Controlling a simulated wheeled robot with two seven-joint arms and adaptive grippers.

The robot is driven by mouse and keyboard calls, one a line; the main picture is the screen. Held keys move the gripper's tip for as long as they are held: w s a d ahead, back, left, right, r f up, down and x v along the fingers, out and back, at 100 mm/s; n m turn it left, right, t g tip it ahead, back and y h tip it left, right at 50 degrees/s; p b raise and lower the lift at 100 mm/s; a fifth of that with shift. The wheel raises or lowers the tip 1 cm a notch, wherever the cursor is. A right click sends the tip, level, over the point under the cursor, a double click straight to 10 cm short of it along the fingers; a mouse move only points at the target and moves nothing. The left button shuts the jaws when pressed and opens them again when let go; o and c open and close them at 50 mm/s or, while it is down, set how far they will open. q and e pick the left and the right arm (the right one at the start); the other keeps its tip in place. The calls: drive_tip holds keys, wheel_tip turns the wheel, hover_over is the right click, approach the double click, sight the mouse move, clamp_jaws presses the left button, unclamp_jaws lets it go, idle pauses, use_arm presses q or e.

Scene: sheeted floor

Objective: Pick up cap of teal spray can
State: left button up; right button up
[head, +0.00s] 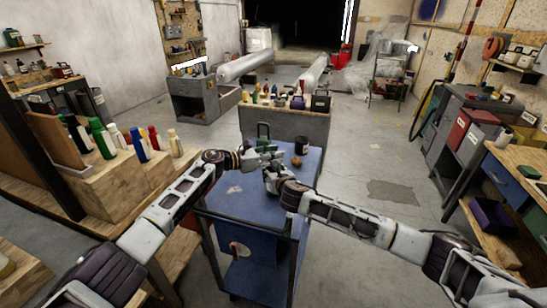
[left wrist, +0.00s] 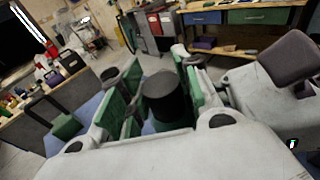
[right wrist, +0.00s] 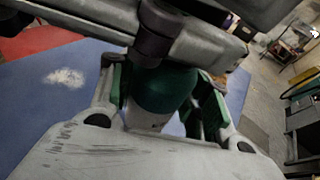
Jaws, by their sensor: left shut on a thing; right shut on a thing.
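The teal spray can (right wrist: 165,88) stands between the green finger pads of my right gripper (right wrist: 165,85) in the right wrist view, with a pale band at its lower end. My right gripper is shut on it, above the blue cart. The black cap (left wrist: 165,98) is between the green pads of my left gripper (left wrist: 160,85), which is shut on it. In the head view my left gripper (head: 258,157) and right gripper (head: 272,180) meet over the cart top. The left gripper covers the can's top in the right wrist view, so I cannot tell whether cap and can are joined.
The blue cart (head: 232,205) stands in front of me, with a dark mug (head: 300,148) and a small brown object (head: 296,163) at its right back. A wooden shelf (head: 125,180) with several bottles is at the left. Open floor (head: 345,190) lies right of the cart.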

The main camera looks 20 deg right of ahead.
use_arm(q)
drive_tip(key=shift+r, duration=4.95)
use_arm(e)
drive_tip(key=o, duration=1.1)
drive_tip(key=shift+o, duration=0.2)
drive_tip(key=shift+s, duration=0.2)
drive_tip(key=v, duration=1.1)
drive_tip(key=shift+s, duration=0.3)
use_arm(q)
drive_tip(key=shift+s+f, duration=0.1)
use_arm(e)
drive_tip(key=shift+s, duration=0.1)
